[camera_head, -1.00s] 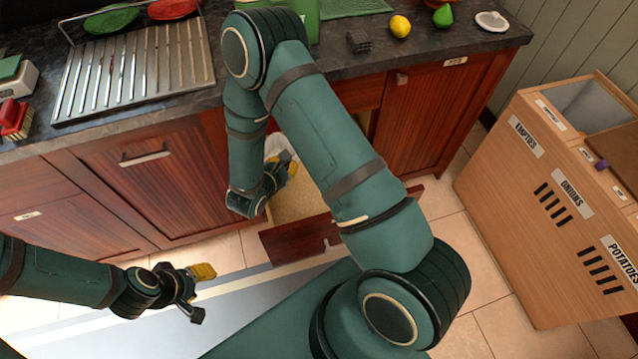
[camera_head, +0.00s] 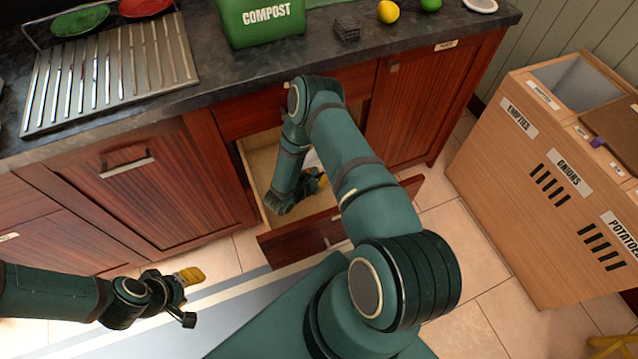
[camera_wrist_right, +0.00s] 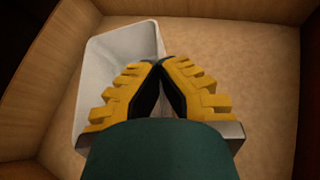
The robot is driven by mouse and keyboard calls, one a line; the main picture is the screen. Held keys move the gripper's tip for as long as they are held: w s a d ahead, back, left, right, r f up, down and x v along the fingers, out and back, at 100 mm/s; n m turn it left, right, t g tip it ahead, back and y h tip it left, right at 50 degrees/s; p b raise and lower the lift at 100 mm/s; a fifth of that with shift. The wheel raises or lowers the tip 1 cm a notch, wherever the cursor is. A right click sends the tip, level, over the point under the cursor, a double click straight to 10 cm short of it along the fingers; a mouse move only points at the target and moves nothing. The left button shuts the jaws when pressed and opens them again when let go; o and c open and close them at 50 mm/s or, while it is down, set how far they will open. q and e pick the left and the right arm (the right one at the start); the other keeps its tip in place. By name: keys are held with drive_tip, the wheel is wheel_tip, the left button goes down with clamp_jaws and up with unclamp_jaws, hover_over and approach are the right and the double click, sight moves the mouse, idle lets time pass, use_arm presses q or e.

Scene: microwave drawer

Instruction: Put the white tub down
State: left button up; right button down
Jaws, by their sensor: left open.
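The white tub (camera_wrist_right: 105,62) is inside the open drawer, on the left in the right wrist view. In the head view only a pale bit of the tub (camera_head: 312,158) shows behind my right gripper (camera_head: 322,181). In the right wrist view the yellow fingers of my right gripper (camera_wrist_right: 160,64) come together on the tub's right wall. Whether the tub's base touches the drawer floor is hard to tell. The drawer (camera_head: 292,243) is pulled out below the counter. My left gripper (camera_head: 190,297) is open and empty, low at the left, away from the drawer.
The drawer floor (camera_wrist_right: 230,60) is bare to the right of the tub. The counter above holds a green compost bin (camera_head: 262,22), a dark wire cube (camera_head: 347,28), a lemon (camera_head: 389,11) and a metal drainer (camera_head: 110,75). A wooden bin cabinet (camera_head: 535,190) stands at the right.

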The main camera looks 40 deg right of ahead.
drive_tip(key=shift+f+b, duration=0.55)
drive_tip(key=shift+f, duration=1.45)
drive_tip(key=shift+r, duration=0.1)
drive_tip(key=c, duration=1.6)
unclamp_jaws()
drive_tip(key=shift+c, duration=0.2)
drive_tip(key=o, duration=0.5)
